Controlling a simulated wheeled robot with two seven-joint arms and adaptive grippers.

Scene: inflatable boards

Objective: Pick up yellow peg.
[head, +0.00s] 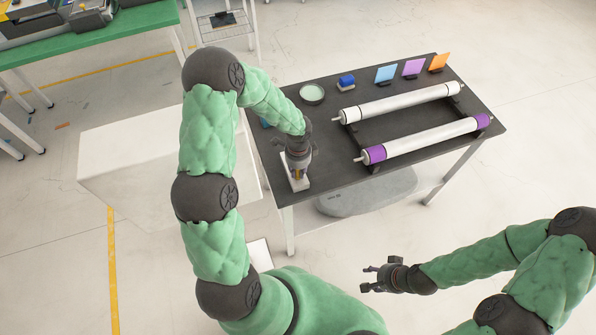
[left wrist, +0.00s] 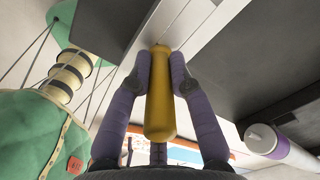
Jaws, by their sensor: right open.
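The yellow peg (left wrist: 160,105) lies between the two purple fingers of my left gripper (left wrist: 161,73) in the left wrist view, with a finger pressed to each side. In the head view my left gripper (head: 298,168) points down over a white block (head: 300,185) at the left front corner of the black table; only a bit of yellow shows there. I cannot tell whether the peg's far end still sits in the block. My right gripper (head: 370,278) is open and empty, in front of the table and away from it.
On the black table (head: 335,165) lie two white rollers (head: 400,103), one with purple ends (head: 425,138). Behind them are a round green dish (head: 312,94), a blue block (head: 346,82) and blue, purple and orange cards (head: 413,67). A white box (head: 140,150) stands left.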

